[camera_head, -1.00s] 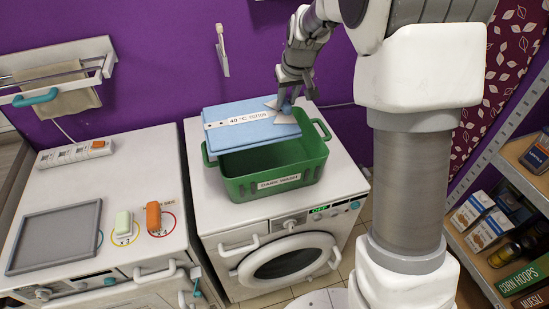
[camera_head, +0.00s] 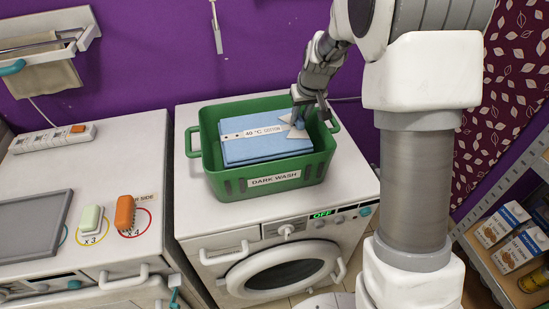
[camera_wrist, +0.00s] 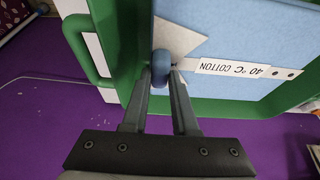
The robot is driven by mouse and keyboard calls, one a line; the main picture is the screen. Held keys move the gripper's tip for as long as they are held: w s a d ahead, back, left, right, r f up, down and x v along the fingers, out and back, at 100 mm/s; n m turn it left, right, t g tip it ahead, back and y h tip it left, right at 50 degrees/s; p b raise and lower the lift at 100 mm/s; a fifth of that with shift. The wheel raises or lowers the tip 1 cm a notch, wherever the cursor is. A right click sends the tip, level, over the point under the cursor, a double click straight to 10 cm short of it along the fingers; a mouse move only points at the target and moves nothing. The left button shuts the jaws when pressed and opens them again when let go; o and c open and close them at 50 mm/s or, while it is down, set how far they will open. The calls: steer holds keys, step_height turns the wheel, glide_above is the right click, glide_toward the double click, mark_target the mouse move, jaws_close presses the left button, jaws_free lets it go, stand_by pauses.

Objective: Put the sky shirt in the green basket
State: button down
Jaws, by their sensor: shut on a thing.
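The sky shirt (camera_head: 258,146) is a flat light-blue folded piece with a white band reading "40 °C COTTON". It lies within the rim of the green basket (camera_head: 276,184), which is labelled "DARK WASH" and stands on the white washing machine. My gripper (camera_head: 312,108) reaches in at the basket's back right corner and is shut on a blue knob at the shirt's edge. In the wrist view, the fingers (camera_wrist: 160,80) close around this knob, with the shirt (camera_wrist: 235,40) beyond and the basket wall (camera_wrist: 76,40) at left. Whether the shirt touches the basket floor is hidden.
A second white machine at left bears a grey tray (camera_head: 35,226), a pale green bar (camera_head: 90,219), an orange bar (camera_head: 124,213) and a power strip (camera_head: 52,138). A shelf with boxes (camera_head: 515,252) stands at right. The purple wall is close behind the basket.

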step_height(320, 180, down, 9)
steer(key=shift+f, duration=0.1)
stand_by(0.3)
steer(key=shift+f+b, duration=0.15)
steer(key=shift+b, duration=0.2)
steer(key=c, duration=0.7)
jaws_free()
steer(key=p+v, duration=0.1)
steer(key=v, duration=1.1)
steer(key=shift+s+r, duration=0.1)
steer(key=shift+r, duration=0.25)
steer(key=s+r, duration=1)
steer(key=s, duration=0.2)
steer(key=shift+s+d+r+m+t+h, duration=0.2)
steer(key=shift+s+d+r+m, duration=0.25)
steer(key=shift+s, duration=2.3)
steer(key=shift+s+d+r+m+t+h, duration=0.25)
steer(key=shift+s+d+r, duration=0.35)
steer(key=shift+s, duration=2.2)
steer(key=shift+s+d+r+m+t+h, duration=0.15)
steer(key=shift+s+d+r+m, duration=0.35)
steer(key=shift+s, duration=2.25)
